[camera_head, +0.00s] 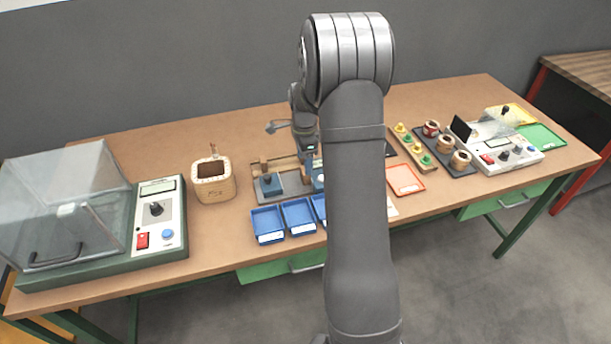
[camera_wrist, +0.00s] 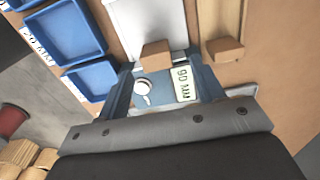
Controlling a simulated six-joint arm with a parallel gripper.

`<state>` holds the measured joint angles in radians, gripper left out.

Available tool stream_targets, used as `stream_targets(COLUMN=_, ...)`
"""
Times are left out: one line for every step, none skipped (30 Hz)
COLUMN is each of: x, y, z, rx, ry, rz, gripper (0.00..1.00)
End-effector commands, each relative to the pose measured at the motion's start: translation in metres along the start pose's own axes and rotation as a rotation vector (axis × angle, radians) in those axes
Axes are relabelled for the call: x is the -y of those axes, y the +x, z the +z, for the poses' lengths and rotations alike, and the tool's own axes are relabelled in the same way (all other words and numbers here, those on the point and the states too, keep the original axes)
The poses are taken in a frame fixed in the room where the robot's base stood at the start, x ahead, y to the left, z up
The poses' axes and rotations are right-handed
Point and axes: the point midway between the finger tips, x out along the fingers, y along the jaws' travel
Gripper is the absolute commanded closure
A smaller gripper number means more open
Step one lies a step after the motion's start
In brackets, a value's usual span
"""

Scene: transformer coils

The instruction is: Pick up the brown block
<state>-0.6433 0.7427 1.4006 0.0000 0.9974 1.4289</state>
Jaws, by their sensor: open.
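Two small brown blocks show in the wrist view. One brown block (camera_wrist: 155,54) is at the near end of a pale plate, just beyond a blue fixture (camera_wrist: 196,93) with a white knob and a label. The other brown block (camera_wrist: 224,48) is to its right, by a long wooden slot. I cannot tell which one the task means. My gripper (camera_head: 306,150) hangs over the middle of the bench in the head view, partly hidden by my arm. No block is seen held.
Blue trays (camera_head: 267,224) line the bench front. A wooden container (camera_head: 213,187) and a clear-lidded tester (camera_head: 62,205) stand to the left. To the right are an orange-rimmed tray (camera_head: 405,179) and a white instrument (camera_head: 507,154). The bench front between container and tester is bare.

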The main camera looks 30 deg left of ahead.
Motion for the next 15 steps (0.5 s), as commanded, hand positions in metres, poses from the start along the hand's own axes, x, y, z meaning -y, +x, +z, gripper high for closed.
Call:
stream_targets(x=-0.001, y=0.004, z=0.000, rx=0.000, ry=0.000, rz=0.003, gripper=0.38)
stream_targets(x=-0.002, y=0.008, z=0.000, rx=0.001, ry=0.000, rz=0.004, gripper=0.38)
stream_targets(x=-0.003, y=0.013, z=-0.001, rx=0.001, ry=0.000, rz=0.004, gripper=0.38)
stream_targets(x=-0.004, y=0.018, z=-0.001, rx=0.001, ry=0.000, rz=0.004, gripper=0.38)
stream_targets(x=-0.005, y=0.023, z=-0.001, rx=0.001, ry=0.000, rz=0.004, gripper=0.38)
stream_targets(x=-0.006, y=0.029, z=-0.002, rx=0.001, ry=0.001, rz=0.004, gripper=0.38)
stream_targets(x=-0.007, y=0.034, z=-0.002, rx=0.001, ry=0.001, rz=0.004, gripper=0.38)
stream_targets(x=-0.006, y=0.038, z=-0.002, rx=0.001, ry=0.000, rz=0.005, gripper=0.38)
stream_targets(x=-0.006, y=0.043, z=-0.002, rx=0.001, ry=0.000, rz=0.004, gripper=0.38)
stream_targets(x=-0.006, y=0.046, z=-0.002, rx=0.000, ry=0.000, rz=0.003, gripper=0.38)
stream_targets(x=-0.006, y=0.048, z=-0.002, rx=0.000, ry=0.000, rz=0.002, gripper=0.38)
stream_targets(x=-0.006, y=0.050, z=-0.002, rx=0.000, ry=0.000, rz=0.002, gripper=0.38)
stream_targets(x=-0.006, y=0.051, z=-0.002, rx=0.000, ry=0.000, rz=0.002, gripper=0.38)
stream_targets(x=-0.006, y=0.052, z=-0.002, rx=0.000, ry=0.000, rz=0.002, gripper=0.38)
stream_targets(x=-0.006, y=0.052, z=-0.002, rx=0.000, ry=0.000, rz=0.002, gripper=0.38)
